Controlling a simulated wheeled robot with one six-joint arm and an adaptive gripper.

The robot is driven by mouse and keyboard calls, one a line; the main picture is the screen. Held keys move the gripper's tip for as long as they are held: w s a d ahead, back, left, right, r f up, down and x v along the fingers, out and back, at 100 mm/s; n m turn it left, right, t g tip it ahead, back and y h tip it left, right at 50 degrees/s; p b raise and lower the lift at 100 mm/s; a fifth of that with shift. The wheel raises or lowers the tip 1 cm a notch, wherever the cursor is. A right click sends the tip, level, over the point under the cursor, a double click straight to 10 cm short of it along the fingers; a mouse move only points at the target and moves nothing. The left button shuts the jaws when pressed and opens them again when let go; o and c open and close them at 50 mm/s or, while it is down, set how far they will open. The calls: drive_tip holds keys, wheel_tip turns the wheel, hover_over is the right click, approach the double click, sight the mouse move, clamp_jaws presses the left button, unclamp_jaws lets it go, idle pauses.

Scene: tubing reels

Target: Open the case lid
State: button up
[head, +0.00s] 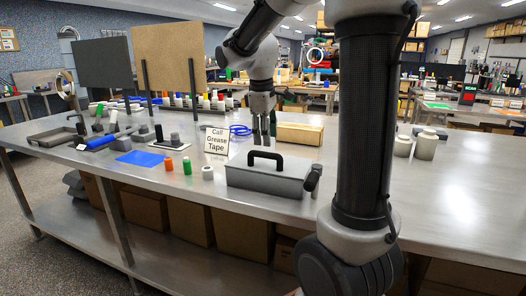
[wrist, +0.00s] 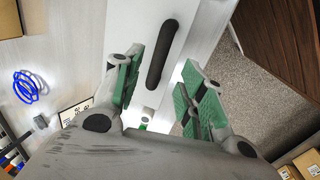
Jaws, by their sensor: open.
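The grey case (head: 265,183) stands near the front edge of the steel table in the head view, and its lid looks shut. A black handle (head: 280,156) arches over its top. In the wrist view the pale case lid (wrist: 135,20) and black handle (wrist: 162,52) lie beyond my fingers. My gripper (head: 263,138) hangs fingers-down above the table, behind the case in the head view. In the wrist view my gripper (wrist: 162,88) has its green-padded fingers spread apart with nothing held between them. The handle appears in line with the gap, apart from the pads.
A sign card (head: 216,140) stands left of the case, with green (head: 187,166) and orange (head: 169,164) bottles nearby. A blue tubing coil (head: 240,130) and a cardboard box (head: 300,134) lie behind. White jars (head: 425,146) stand right; the table beyond them is mostly clear.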

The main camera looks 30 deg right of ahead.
sight(267, 153)
drive_tip(key=f, duration=0.4)
drive_tip(key=d+f, duration=0.1)
drive_tip(key=f, duration=0.1)
drive_tip(key=shift+w, duration=0.3)
clamp_jaws()
